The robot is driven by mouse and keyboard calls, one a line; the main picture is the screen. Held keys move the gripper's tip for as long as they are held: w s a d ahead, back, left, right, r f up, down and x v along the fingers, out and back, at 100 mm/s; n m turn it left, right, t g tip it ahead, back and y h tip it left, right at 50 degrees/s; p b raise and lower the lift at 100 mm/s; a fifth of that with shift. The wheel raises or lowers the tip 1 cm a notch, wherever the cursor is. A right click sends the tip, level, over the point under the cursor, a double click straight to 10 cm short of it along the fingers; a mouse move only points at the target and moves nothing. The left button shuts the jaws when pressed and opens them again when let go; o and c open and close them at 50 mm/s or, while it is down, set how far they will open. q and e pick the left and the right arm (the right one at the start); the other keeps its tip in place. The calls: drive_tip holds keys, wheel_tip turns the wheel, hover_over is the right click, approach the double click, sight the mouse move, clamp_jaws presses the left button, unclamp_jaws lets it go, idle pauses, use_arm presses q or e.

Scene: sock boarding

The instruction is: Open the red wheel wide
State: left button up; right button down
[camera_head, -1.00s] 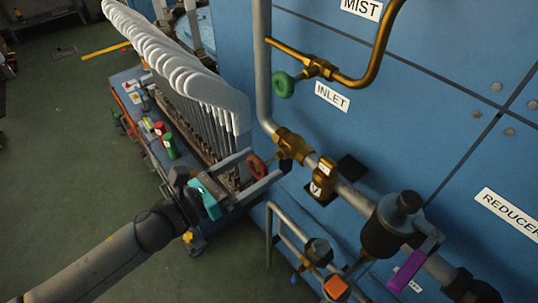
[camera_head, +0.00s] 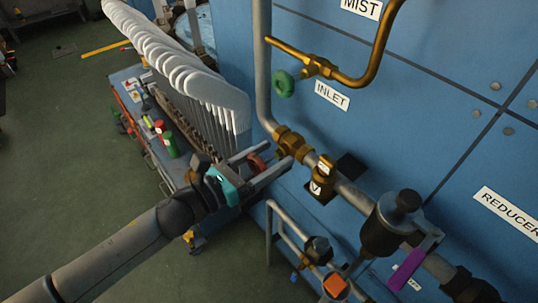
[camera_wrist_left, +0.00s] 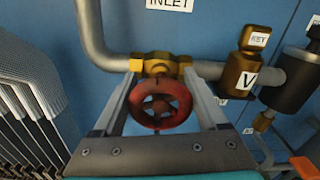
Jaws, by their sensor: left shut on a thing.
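The red wheel (camera_head: 256,163) sits on a brass valve (camera_head: 292,144) in the grey pipe below the INLET label. In the left wrist view the red wheel (camera_wrist_left: 184,101) faces me, with its spokes and hub visible. My left gripper (camera_head: 278,161) reaches it from the lower left. Its two long grey fingers lie on either side of the wheel's rim, shut on it. The fingertips extend past the wheel toward the brass valve body (camera_wrist_left: 160,66). In the head view the fingers partly hide the wheel. My right gripper is not in view.
A green wheel (camera_head: 283,84) is on the brass line above. A brass fitting (camera_head: 322,178) and a dark reducer with a purple lever (camera_head: 407,270) follow along the pipe to the right. A rack of white sock forms (camera_head: 190,70) stands close on the left.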

use_arm(q)
drive_tip(key=c, duration=0.7)
drive_tip(key=n+p, duration=0.1)
drive_tip(key=n, duration=0.1)
drive_tip(key=shift+n, duration=0.4)
drive_tip(key=shift+w+a+n+p, duration=0.15)
drive_tip(key=shift+n+p, duration=0.6)
drive_tip(key=shift+n, duration=1.25)
drive_tip(key=shift+f, duration=0.1)
drive_tip(key=o, duration=1.3)
